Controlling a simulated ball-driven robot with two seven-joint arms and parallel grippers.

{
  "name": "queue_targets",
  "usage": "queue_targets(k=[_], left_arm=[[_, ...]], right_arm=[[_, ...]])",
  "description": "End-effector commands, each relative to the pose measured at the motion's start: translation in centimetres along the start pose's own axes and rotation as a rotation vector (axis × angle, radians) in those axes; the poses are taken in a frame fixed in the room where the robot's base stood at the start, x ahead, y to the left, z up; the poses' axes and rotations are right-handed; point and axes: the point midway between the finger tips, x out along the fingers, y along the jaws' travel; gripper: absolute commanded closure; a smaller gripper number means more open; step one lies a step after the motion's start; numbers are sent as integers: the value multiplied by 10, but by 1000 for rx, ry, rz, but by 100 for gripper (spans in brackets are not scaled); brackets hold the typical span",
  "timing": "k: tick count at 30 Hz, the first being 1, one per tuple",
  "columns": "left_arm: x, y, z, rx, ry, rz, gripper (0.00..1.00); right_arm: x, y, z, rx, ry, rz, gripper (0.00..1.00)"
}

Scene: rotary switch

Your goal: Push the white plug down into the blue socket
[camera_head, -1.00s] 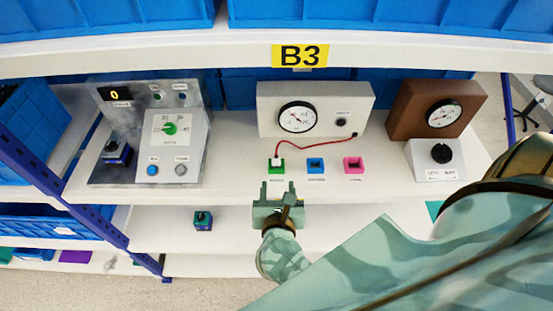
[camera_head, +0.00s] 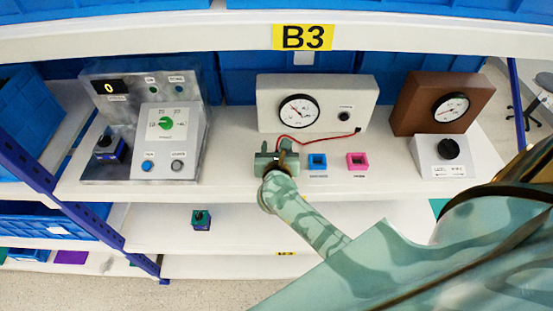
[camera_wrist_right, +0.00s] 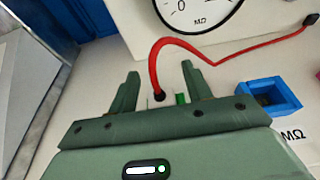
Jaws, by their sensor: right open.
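The blue socket (camera_head: 317,161) stands on the shelf to the right of my right gripper (camera_head: 277,155); it also shows in the right wrist view (camera_wrist_right: 284,92). My right gripper (camera_wrist_right: 162,78) is open, with one finger on each side of the red cable's plug end. The white plug (camera_wrist_right: 151,103) is mostly hidden; a black cable end and a sliver of white show between the fingers. It is at the green socket (camera_wrist_right: 181,99), of which only a bit shows. I cannot tell whether the fingers touch the plug. My left gripper is not in view.
A red cable (camera_head: 310,143) runs from the plug to the beige meter box (camera_head: 365,92) behind. A pink socket (camera_head: 357,162) is right of the blue one. A grey control panel (camera_head: 190,117) stands left, a black knob box (camera_head: 447,150) right. The upper shelf overhangs the back.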

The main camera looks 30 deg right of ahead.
Motion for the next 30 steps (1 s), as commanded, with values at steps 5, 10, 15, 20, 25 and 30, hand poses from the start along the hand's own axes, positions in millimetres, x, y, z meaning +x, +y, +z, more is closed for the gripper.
queue_targets(k=[5, 10, 15, 20, 25, 30], left_arm=[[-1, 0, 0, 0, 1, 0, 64], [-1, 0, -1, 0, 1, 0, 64], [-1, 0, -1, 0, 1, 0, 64], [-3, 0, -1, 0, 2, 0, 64], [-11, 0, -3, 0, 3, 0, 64], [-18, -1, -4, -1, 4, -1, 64]], right_arm=[[0, 0, 1, 0, 0, 0, 56], [-1, 0, 0, 0, 0, 0, 100], [-1, 0, 0, 0, 0, 0, 100], [-3, 0, 6, 2, -1, 0, 100], [-12, 0, 38, 5, -3, 1, 100], [-23, 0, 74, 4, -3, 1, 100]])
